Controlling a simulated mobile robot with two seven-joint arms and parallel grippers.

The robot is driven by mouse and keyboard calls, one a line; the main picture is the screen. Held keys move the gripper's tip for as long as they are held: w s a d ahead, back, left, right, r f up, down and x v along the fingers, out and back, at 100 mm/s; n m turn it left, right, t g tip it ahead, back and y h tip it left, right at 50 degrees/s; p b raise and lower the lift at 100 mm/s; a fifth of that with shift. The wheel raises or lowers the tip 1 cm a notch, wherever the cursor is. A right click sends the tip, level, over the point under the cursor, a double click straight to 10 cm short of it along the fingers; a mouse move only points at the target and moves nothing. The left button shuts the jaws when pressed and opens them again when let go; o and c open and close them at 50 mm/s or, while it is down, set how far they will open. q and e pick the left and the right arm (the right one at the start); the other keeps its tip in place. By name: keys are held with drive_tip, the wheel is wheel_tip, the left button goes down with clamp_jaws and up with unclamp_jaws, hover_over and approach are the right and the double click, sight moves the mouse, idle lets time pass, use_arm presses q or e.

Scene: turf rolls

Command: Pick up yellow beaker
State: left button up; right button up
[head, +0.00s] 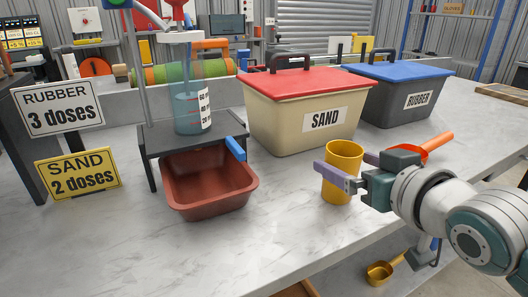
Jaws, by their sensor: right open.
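The yellow beaker (343,153) stands upright on the pale worktop, in front of the sand bin. My right gripper (345,163) is open at the beaker, reaching in from the right. One purple finger crosses in front of the beaker's left side. The other finger shows just right of the beaker, partly hidden by it. I cannot tell whether either finger touches it. My left gripper is not in view.
A beige sand bin (273,134) with a red lid and a grey rubber bin (375,105) with a blue lid stand behind. A red-brown tub (185,211) sits left, under a dark stand. An orange scoop (437,143) lies behind my right gripper. Front worktop is clear.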

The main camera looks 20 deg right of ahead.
drive_tip(key=shift+x, duration=1.25)
drive_tip(key=shift+a, duration=0.1)
drive_tip(key=c, duration=1.4)
drive_tip(key=shift+r+p, duration=3.1)
drive_tip(key=shift+r, duration=6.95)
